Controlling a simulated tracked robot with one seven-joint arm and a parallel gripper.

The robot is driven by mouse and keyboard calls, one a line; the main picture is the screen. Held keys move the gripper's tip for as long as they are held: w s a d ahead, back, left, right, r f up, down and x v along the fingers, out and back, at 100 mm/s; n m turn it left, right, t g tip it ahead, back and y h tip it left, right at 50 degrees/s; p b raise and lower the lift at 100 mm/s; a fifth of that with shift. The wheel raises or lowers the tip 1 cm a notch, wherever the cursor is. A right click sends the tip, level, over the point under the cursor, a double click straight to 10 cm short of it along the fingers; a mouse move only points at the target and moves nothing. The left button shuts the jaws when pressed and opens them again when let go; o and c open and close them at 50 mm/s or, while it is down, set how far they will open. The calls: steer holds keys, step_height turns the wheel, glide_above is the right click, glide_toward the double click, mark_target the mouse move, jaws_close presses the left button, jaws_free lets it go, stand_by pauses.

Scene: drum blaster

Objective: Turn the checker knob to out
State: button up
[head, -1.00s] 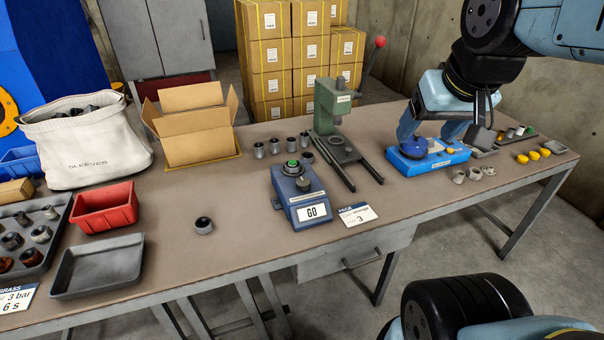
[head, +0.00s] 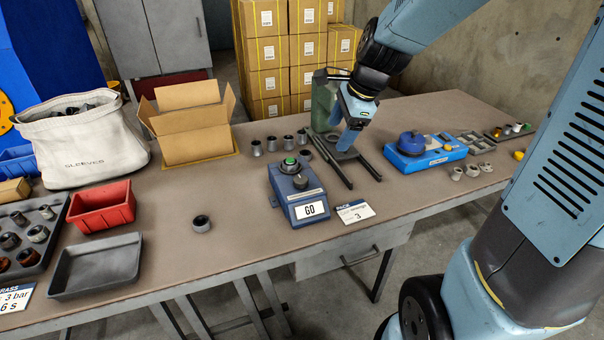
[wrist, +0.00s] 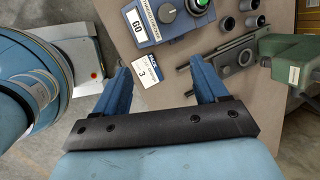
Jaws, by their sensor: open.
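The checker is a blue-grey box (head: 303,207) with a white GO display, standing mid-bench near the front edge. Its dark knob (head: 300,182) sits on top, in front of a green-topped post (head: 290,163). I cannot read the knob's setting. In the wrist view the checker (wrist: 147,28) is at the top, with the knob (wrist: 167,14) near the edge. My gripper (head: 345,141) is open and empty, pointing down in front of the green press, right of and behind the checker. In the wrist view its fingers (wrist: 160,70) are spread apart and touch nothing.
The green press (head: 324,98) stands behind the gripper, with its rails (head: 368,165) reaching forward. A white card (head: 356,211) lies right of the checker. A blue unit (head: 440,155) stands farther right. Bare bench lies left of the checker, around a single sleeve (head: 201,224).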

mark_target(302, 179)
steer(key=w+a+f+m, duration=0.2)
steer(key=f, duration=0.4)
steer(key=w+a+f+m, duration=0.2)
steer(key=w+a+f, duration=0.1)
steer(key=f, duration=0.4)
steer(key=w+a+f+m+g, duration=0.1)
steer(key=w+a+f+m, duration=0.2)
steer(key=f, duration=0.4)
steer(key=shift+y, duration=0.3)
steer(key=shift+c, duration=0.3)
steer(key=c, duration=1)
